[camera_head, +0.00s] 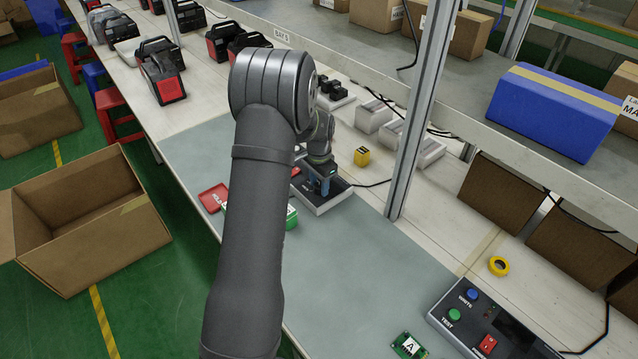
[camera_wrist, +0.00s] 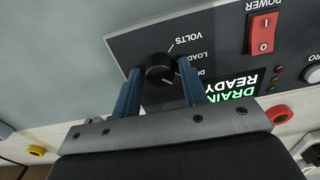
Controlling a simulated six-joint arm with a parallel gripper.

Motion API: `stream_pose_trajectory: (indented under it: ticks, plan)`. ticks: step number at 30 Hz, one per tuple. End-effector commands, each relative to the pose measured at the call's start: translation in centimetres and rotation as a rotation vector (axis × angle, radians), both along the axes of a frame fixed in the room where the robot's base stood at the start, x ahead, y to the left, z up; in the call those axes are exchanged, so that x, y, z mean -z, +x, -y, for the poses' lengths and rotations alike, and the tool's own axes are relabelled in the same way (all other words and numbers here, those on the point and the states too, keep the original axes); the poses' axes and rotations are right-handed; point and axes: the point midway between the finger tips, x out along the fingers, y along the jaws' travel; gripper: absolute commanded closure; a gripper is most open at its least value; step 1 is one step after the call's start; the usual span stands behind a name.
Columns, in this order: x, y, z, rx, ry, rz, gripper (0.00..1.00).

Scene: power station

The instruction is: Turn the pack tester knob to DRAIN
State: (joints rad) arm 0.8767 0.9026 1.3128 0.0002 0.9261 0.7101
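The pack tester (camera_head: 330,199) lies on the grey mat, mostly behind my arm and gripper in the head view. In the wrist view its dark panel (camera_wrist: 215,45) shows upside down, with a round black knob (camera_wrist: 160,68) and labels VOLTS, LOAD and one starting "DR", partly hidden by a finger. A pale mark at the knob's lower right faces that third label. The lit green display (camera_wrist: 232,88) reads DRAIN READY. My gripper (camera_wrist: 159,67) is open, its blue fingertips on either side of the knob with a visible gap. It also shows in the head view (camera_head: 320,187).
A red POWER rocker switch (camera_wrist: 262,33) and a red ring socket (camera_wrist: 279,114) are on or beside the panel. A metal post (camera_head: 418,125) rises at right. A red tray (camera_head: 213,197) lies left of my arm.

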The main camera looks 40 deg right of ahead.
Motion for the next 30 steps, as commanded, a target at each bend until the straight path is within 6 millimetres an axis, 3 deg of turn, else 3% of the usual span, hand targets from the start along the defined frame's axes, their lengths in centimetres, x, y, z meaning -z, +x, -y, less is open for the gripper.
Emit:
stream_pose_trajectory:
  ticks: [10, 14, 17, 30]
  plan:
    - [-0.1, 0.0, 0.0, -0.001, 0.0, 0.0, 0.48]
    - [-1.0, 0.0, 0.1, -0.001, -0.002, 0.002, 0.48]
    - [-2.7, 0.0, 0.1, -0.001, -0.003, 0.002, 0.48]
    - [-13.2, 0.0, 0.1, -0.001, -0.003, 0.003, 0.48]
